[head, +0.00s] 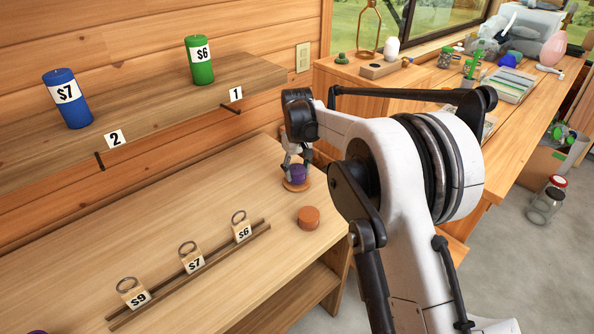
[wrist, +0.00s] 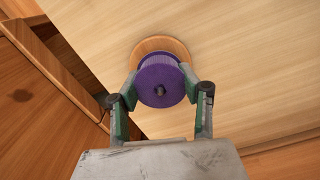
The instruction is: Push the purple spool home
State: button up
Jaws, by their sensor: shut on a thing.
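The purple spool (head: 298,174) stands at the right part of the wooden table, on or just above a round orange-brown disc (head: 295,186). My gripper (head: 297,160) is around it from above. In the wrist view the purple spool (wrist: 161,82) shows its round end with a dark centre, between the two green-padded fingers of my gripper (wrist: 162,93), which are shut on it. The disc (wrist: 160,46) shows behind the spool's far edge. Whether the spool touches the disc is hard to tell.
An orange cylinder (head: 308,217) stands in front of the spool. A rail with price tags (head: 193,262) lies at the table's front left. A shelf (head: 160,105) above holds a blue candle (head: 67,98) and a green candle (head: 199,60). The table's middle is clear.

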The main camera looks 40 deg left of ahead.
jog(key=shift+f, duration=0.35)
dwell(0.3)
jog(key=o, duration=1.4)
jog(key=shift+c, duration=0.2)
